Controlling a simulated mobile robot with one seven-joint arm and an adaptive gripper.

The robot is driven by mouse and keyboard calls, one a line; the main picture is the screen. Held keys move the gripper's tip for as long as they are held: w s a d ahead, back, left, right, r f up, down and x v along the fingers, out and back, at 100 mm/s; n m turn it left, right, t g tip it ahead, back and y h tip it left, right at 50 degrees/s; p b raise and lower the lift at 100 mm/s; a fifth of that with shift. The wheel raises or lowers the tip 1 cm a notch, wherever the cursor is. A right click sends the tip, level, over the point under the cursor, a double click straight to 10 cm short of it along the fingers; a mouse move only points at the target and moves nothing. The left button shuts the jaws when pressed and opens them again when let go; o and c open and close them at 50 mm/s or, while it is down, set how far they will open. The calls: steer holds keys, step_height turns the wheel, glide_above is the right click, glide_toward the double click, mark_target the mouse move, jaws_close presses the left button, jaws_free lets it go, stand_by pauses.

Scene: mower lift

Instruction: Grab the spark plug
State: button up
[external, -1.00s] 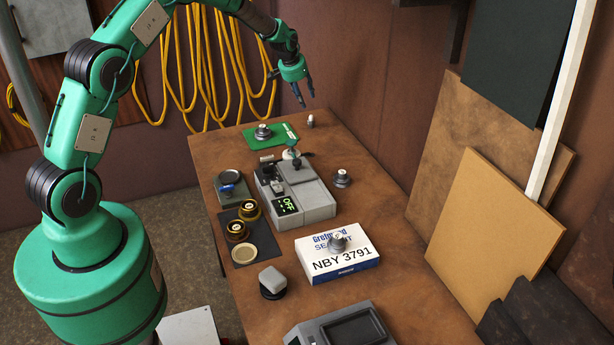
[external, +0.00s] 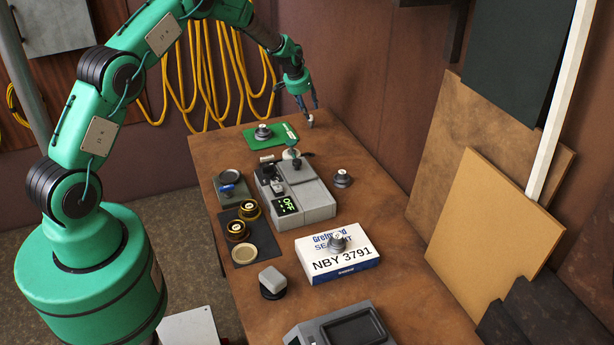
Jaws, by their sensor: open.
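A small whitish upright piece (external: 310,121), which looks like the spark plug, stands on the far end of the brown workbench (external: 350,210). It is too small to make out in detail. My gripper (external: 308,106) is open and points down, with its fingertips at or just above this piece. I cannot tell whether the fingers touch it or reach down around it.
A green mat (external: 270,135) with a grey knob lies left of my gripper. Nearer stand a grey device with a lit display (external: 295,198), a dark knob (external: 342,179), a white labelled box (external: 338,262) and several round pieces. A wall runs along the right.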

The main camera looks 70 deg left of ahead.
mark_target(311, 120)
steer(key=shift+x, duration=0.9)
steer(key=shift+x, duration=2.6)
jaws_close()
